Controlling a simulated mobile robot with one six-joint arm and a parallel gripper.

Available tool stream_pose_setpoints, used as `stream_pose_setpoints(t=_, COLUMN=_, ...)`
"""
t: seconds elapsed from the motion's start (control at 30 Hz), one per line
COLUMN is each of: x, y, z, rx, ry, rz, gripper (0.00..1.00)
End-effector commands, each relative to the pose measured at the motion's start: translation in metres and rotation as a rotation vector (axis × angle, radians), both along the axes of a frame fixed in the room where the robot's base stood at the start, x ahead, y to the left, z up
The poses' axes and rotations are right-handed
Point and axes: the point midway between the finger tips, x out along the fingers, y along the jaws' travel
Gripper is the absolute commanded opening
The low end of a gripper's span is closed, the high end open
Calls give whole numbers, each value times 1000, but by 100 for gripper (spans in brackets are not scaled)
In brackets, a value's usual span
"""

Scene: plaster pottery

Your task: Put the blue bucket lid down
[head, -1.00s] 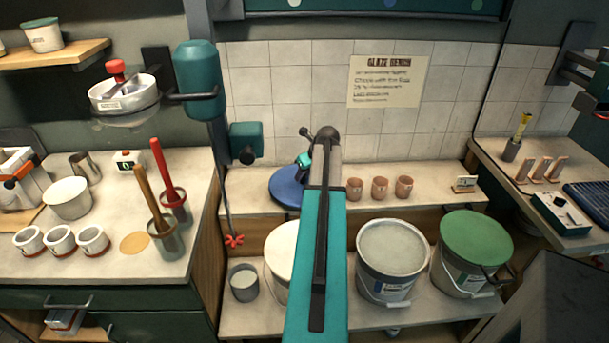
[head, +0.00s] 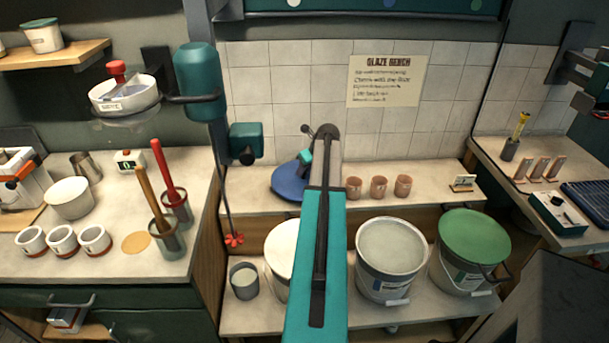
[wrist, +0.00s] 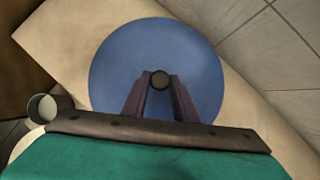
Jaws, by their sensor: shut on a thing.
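The blue bucket lid (head: 287,184) is at the upper shelf of the glaze bench, left of the small clay cups, partly hidden by my arm. In the wrist view the round blue lid (wrist: 115,65) lies under my gripper, and my gripper (wrist: 160,84) is shut on its dark round knob. In the head view my gripper (head: 305,157) is partly seen above the lid. The lid looks slightly tilted there. I cannot tell whether it touches the shelf (head: 330,203).
Three clay cups (head: 379,187) stand right of the lid. Below are an open white bucket (head: 390,246), a green-lidded bucket (head: 474,236), another pale bucket (head: 281,245) partly behind my arm, and a small grey pot (head: 244,281). The tiled wall (head: 290,80) is behind.

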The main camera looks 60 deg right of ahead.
Motion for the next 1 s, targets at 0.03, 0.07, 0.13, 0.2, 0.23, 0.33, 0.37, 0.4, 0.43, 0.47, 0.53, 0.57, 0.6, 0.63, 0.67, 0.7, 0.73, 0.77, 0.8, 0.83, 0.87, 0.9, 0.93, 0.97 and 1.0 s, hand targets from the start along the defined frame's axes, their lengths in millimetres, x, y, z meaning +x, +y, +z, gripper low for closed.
stream_pose_setpoints(t=0.03, x=0, y=0, z=-3, rx=1, ry=0, rz=0, gripper=0)
stream_pose_setpoints(t=0.07, x=0, y=0, z=-5, rx=1, ry=1, rz=0, gripper=0)
stream_pose_setpoints(t=0.13, x=0, y=0, z=-12, rx=2, ry=0, rz=1, gripper=0)
stream_pose_setpoints(t=0.2, x=0, y=0, z=-18, rx=0, ry=0, rz=1, gripper=0)
stream_pose_setpoints(t=0.23, x=1, y=0, z=-20, rx=0, ry=0, rz=1, gripper=0)
stream_pose_setpoints(t=0.33, x=1, y=0, z=-25, rx=0, ry=0, rz=1, gripper=0)
stream_pose_setpoints(t=0.37, x=1, y=0, z=-26, rx=0, ry=0, rz=1, gripper=0)
stream_pose_setpoints(t=0.4, x=1, y=0, z=-26, rx=0, ry=0, rz=1, gripper=0)
stream_pose_setpoints(t=0.43, x=1, y=0, z=-26, rx=0, ry=-1, rz=1, gripper=0)
stream_pose_setpoints(t=0.47, x=1, y=0, z=-26, rx=0, ry=-1, rz=1, gripper=0)
stream_pose_setpoints(t=0.53, x=1, y=0, z=-26, rx=0, ry=-1, rz=1, gripper=0)
stream_pose_setpoints(t=0.57, x=1, y=0, z=-26, rx=0, ry=-1, rz=1, gripper=0)
stream_pose_setpoints(t=0.6, x=1, y=0, z=-26, rx=0, ry=-1, rz=1, gripper=0)
stream_pose_setpoints(t=0.63, x=1, y=1, z=-26, rx=0, ry=-1, rz=1, gripper=0)
stream_pose_setpoints(t=0.67, x=1, y=1, z=-27, rx=0, ry=0, rz=1, gripper=0)
stream_pose_setpoints(t=0.7, x=1, y=1, z=-28, rx=0, ry=0, rz=1, gripper=0)
stream_pose_setpoints(t=0.73, x=1, y=0, z=-28, rx=0, ry=0, rz=1, gripper=0)
stream_pose_setpoints(t=0.77, x=1, y=1, z=-29, rx=0, ry=0, rz=1, gripper=0)
stream_pose_setpoints(t=0.8, x=1, y=1, z=-29, rx=0, ry=0, rz=1, gripper=29)
stream_pose_setpoints(t=0.83, x=1, y=1, z=-29, rx=0, ry=0, rz=1, gripper=34)
stream_pose_setpoints(t=0.87, x=1, y=1, z=-29, rx=0, ry=0, rz=1, gripper=39)
stream_pose_setpoints(t=0.9, x=1, y=1, z=-29, rx=0, ry=0, rz=1, gripper=44)
stream_pose_setpoints(t=0.93, x=1, y=1, z=-29, rx=0, ry=0, rz=1, gripper=44)
stream_pose_setpoints(t=0.97, x=1, y=1, z=-29, rx=0, ry=0, rz=1, gripper=44)
stream_pose_setpoints(t=1.0, x=1, y=1, z=-29, rx=0, ry=0, rz=1, gripper=44)
